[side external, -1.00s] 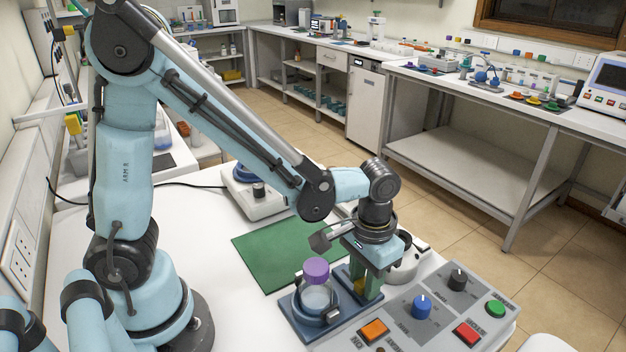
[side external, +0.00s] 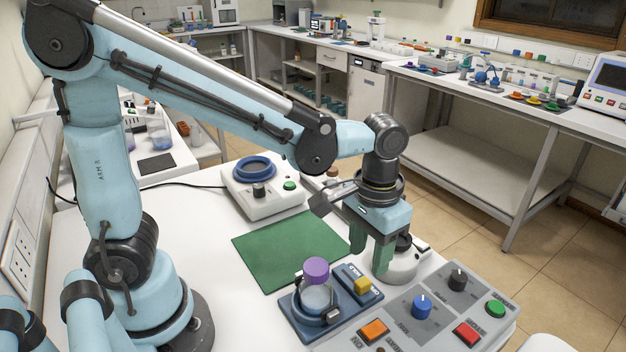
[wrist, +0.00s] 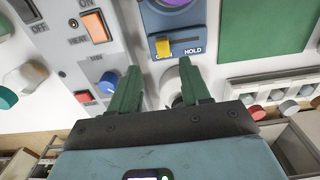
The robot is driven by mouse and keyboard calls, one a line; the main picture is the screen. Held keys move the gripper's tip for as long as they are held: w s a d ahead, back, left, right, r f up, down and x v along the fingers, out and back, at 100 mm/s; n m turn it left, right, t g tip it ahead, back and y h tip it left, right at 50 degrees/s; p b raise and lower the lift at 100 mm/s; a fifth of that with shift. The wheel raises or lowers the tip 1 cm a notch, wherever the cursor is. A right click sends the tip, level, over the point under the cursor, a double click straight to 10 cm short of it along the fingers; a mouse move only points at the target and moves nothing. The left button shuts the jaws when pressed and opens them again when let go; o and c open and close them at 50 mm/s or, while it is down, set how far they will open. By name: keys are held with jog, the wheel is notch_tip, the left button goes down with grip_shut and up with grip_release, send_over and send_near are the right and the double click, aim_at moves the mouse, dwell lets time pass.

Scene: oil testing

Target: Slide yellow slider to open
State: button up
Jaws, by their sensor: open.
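The yellow slider (side external: 362,286) is a small block on a dark blue base (side external: 352,304) that also carries a clear jar with a purple lid (side external: 316,270). In the wrist view the yellow slider (wrist: 163,47) sits toward the left of its track, with the word HOLD to its right. My gripper (side external: 370,260) has green fingers pointing down. It is open and empty, above and behind the slider in the side view, clear of it. In the wrist view my gripper (wrist: 162,84) has its fingers spread apart, with the slider beyond the tips.
A control panel (side external: 395,335) with orange, blue, red, green and black controls stands right beside the base. A green mat (side external: 285,252) lies behind the base. A white device with a blue ring (side external: 262,190) stands further back. A round white device (side external: 400,270) is close behind my fingers.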

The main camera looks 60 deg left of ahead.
jog(key=shift+r, duration=2.8)
jog(key=shift+a, duration=0.1)
jog(key=s+a+f+t, duration=0.1)
jog(key=s+a+t, duration=0.2)
jog(key=a+t, duration=0.4)
jog(key=a, duration=0.3)
jog(key=shift+a+f, duration=0.2)
jog(key=shift+a, duration=0.05)
